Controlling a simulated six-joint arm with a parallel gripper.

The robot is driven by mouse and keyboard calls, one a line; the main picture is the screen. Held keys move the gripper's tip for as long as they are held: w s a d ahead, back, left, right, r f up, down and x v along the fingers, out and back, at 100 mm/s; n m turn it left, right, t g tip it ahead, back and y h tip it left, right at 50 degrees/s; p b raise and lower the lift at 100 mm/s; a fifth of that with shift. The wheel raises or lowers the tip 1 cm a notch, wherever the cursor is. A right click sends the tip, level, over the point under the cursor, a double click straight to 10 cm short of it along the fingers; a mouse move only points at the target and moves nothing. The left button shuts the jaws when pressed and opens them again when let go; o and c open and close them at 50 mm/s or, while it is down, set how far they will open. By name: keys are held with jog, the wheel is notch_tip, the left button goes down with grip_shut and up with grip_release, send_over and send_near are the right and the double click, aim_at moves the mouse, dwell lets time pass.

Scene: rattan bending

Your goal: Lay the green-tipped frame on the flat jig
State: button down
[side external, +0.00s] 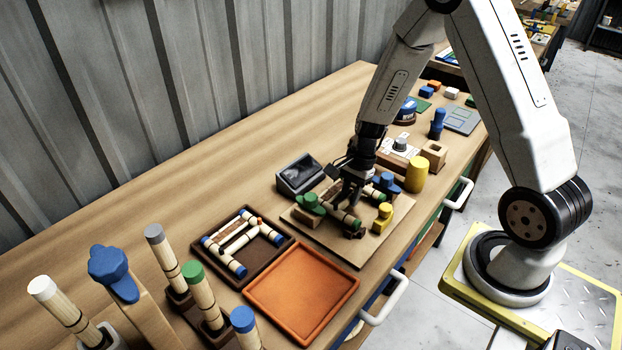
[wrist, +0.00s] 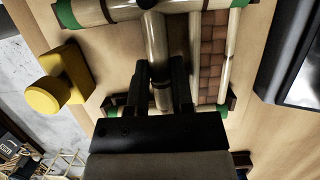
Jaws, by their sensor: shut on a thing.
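The green-tipped frame of pale rods (side external: 340,216) is at the wooden board (side external: 345,249), which carries dark brackets and colored knobs; I take this board for the flat jig. My gripper (side external: 349,203) is low over the board. In the wrist view my gripper (wrist: 161,88) is shut on a pale rod of the frame (wrist: 157,40), one finger on each side. A long rod with green ends (wrist: 110,12) crosses the top, and a brown woven panel (wrist: 213,55) lies to the right. I cannot tell whether the frame rests fully on the board; my gripper hides part of it.
A dark tray (side external: 282,236) holds a blue-tipped frame (side external: 228,262), beside an empty orange tray (side external: 301,281). A yellow knob (side external: 383,214), yellow cylinder (side external: 416,175) and black-screened box (side external: 300,174) stand close around my gripper. Upright capped rods fill the front left. The table's far left is clear.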

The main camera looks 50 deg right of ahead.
jog(key=shift+f, duration=0.2)
dwell(0.6)
jog(key=shift+c, duration=2.1)
grip_release()
jog(key=shift+r, duration=4.55)
jog(key=shift+s+a+r+n, duration=0.1)
jog(key=shift+s+a+n, duration=0.1)
jog(key=shift+a+n, duration=0.15)
jog(key=s+a+r+n+t+h, duration=0.2)
jog(key=s+a+n, duration=0.4)
jog(key=n, duration=1.1)
jog(key=shift+s+a+r+t+h, duration=0.3)
jog(key=shift+a+r+h, duration=0.4)
jog(key=shift+a, duration=0.15)
